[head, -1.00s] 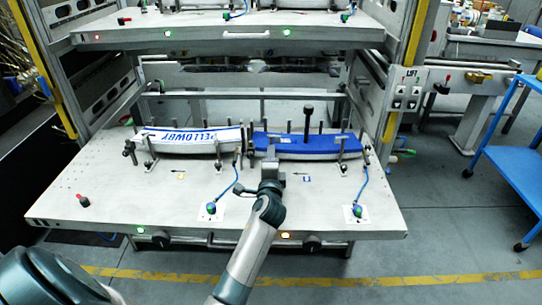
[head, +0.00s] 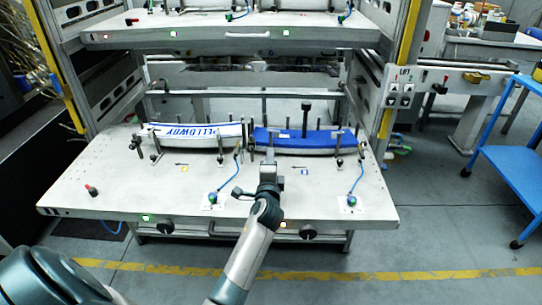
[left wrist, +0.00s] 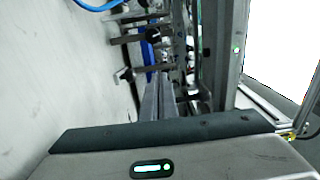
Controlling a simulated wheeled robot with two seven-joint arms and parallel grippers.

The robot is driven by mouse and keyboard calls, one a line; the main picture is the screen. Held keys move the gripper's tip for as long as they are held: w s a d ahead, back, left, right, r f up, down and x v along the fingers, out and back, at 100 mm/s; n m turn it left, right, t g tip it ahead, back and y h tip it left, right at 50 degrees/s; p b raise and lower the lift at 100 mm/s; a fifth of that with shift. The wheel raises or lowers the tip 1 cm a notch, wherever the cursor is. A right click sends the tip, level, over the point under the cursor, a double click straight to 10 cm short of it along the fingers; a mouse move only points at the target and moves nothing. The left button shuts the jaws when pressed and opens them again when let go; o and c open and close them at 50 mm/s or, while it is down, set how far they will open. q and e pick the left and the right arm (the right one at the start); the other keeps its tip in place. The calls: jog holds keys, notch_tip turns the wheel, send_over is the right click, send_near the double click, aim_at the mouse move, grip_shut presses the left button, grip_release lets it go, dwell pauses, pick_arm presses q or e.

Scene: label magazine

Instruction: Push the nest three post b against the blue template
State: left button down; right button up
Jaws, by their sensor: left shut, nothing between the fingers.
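The blue template (head: 290,136) lies on the right half of the lower shelf, with a pale front edge and several metal posts around it. A post (head: 340,158) stands in front of its right part; I cannot tell which post is nest three post b. My left gripper (head: 270,160) is shut and empty, in front of the blue template's left end. Whether it touches a post is unclear. In the left wrist view the shut fingers (left wrist: 160,97) point toward posts and clamps, with a sliver of blue (left wrist: 147,50) behind. My right gripper is out of view.
A white lettered template (head: 195,135) lies left of the blue one. Blue cables (head: 358,180) run to fittings near the shelf's front. The shelf's front left (head: 120,195) is mostly clear. An upper shelf (head: 200,38) hangs above; a blue cart (head: 510,165) stands right.

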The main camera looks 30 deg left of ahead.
pick_arm(q)
jog(key=shift+s+d+f, duration=0.1)
jog(key=shift+s+d, duration=0.1)
jog(key=shift+s, duration=0.15)
jog(key=shift+s+d+f, duration=0.2)
jog(key=shift+s+d, duration=0.05)
jog(key=shift+s, duration=0.3)
jog(key=b+v, duration=0.1)
jog(key=v, duration=0.4)
jog(key=shift+s+d, duration=0.25)
jog(key=shift+s, duration=0.05)
jog(key=shift+s+d+r, duration=0.15)
jog(key=shift+s+d, duration=0.1)
jog(key=shift+s, duration=0.2)
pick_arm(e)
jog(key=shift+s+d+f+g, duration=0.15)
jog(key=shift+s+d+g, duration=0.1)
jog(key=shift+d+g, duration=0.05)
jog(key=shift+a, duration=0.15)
